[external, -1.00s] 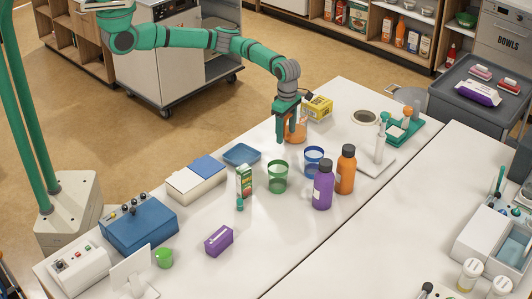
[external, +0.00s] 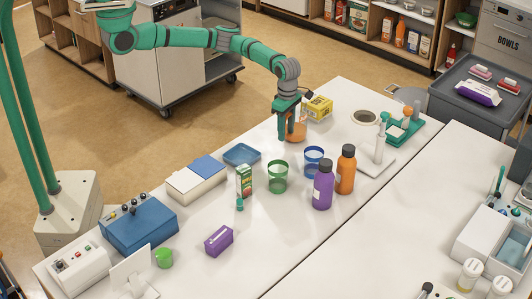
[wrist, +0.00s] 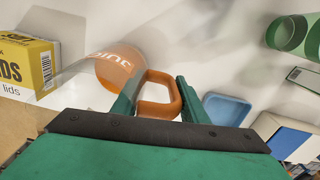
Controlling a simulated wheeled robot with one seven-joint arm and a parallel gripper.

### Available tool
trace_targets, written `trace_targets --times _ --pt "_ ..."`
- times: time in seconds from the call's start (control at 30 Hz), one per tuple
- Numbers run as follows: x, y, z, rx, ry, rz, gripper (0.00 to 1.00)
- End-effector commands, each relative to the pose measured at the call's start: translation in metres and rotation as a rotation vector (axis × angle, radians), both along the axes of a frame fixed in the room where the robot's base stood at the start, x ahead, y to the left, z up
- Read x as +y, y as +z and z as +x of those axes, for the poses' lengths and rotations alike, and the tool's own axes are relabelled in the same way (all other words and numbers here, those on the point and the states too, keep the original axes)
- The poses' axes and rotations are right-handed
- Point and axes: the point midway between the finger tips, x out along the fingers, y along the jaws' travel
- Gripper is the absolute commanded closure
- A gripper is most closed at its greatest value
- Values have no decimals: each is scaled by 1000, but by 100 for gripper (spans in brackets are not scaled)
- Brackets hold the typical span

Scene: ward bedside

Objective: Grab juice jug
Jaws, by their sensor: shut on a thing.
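The juice jug (external: 298,130) is a clear jug with orange contents and an orange handle, standing near the far edge of the white table. In the wrist view its body (wrist: 118,66) carries white lettering, and its handle (wrist: 172,82) lies between my fingers. My gripper (external: 291,136) comes down from above at the jug's near left side. In the wrist view my gripper (wrist: 156,98) is shut on the jug's handle. In the external view my fingers hide part of the jug.
A yellow box (external: 319,107) stands close behind the jug. A green cup (external: 278,176), a blue cup (external: 313,161), a purple bottle (external: 323,185) and an orange bottle (external: 346,170) stand nearer. A blue tray (external: 242,154) lies to the left.

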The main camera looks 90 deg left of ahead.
Motion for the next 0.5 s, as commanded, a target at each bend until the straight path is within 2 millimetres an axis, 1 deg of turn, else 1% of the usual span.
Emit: trace_targets --times 0.3,0.5 --pt "0 26 1 -4 -1 1 99" --pt "3 43 -14 -4 -2 0 99"
